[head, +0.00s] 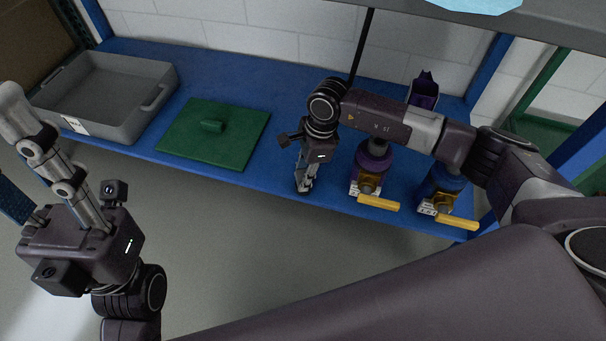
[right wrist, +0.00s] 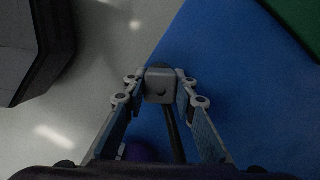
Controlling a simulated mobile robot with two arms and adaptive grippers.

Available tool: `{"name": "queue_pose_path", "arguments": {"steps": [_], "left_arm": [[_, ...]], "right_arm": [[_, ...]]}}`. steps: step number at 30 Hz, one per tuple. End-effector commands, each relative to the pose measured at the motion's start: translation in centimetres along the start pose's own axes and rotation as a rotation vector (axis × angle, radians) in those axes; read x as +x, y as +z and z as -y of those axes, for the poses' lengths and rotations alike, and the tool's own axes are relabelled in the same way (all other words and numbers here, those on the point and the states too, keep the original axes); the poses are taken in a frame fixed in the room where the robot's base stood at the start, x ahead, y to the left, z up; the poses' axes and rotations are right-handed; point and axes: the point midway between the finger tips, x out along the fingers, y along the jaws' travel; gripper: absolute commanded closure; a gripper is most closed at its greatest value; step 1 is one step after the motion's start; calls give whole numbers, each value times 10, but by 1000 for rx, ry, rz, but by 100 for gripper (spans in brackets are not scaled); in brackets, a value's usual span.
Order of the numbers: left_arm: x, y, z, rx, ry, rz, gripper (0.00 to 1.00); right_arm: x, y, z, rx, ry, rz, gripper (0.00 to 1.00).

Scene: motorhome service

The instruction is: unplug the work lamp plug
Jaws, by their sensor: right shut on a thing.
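My right gripper (head: 304,187) points down at the front edge of the blue bench, left of two valves. In the right wrist view its two fingers (right wrist: 160,88) are closed on a small grey block, which looks like the work lamp plug (right wrist: 160,90). A dark cable (right wrist: 174,135) runs from it back between the fingers. No socket is visible, so I cannot tell whether the plug is seated. My left gripper (head: 28,125) is at the left, away from the bench; its finger opening is unclear.
The blue bench (head: 225,75) holds a grey bin (head: 125,125), a green board (head: 235,152) with a handle, and two valves with yellow levers (head: 378,202) (head: 457,223). A thin black pole or cable (head: 361,45) rises behind my right wrist. Floor in front is clear.

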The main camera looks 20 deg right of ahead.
Motion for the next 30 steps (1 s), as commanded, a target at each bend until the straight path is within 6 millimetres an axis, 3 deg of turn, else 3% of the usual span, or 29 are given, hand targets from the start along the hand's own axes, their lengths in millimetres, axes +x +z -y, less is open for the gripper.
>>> {"name": "queue_pose_path", "arguments": {"steps": [6,17,30], "left_arm": [[3,-2,0,1,-1,-11,60],[0,1,1,2,-7,-1,60],[0,0,1,1,-4,-2,60]], "right_arm": [[0,0,0,0,0,0,54],[-6,0,0,0,-1,0,54],[-91,0,1,-1,-4,0,54]]}}
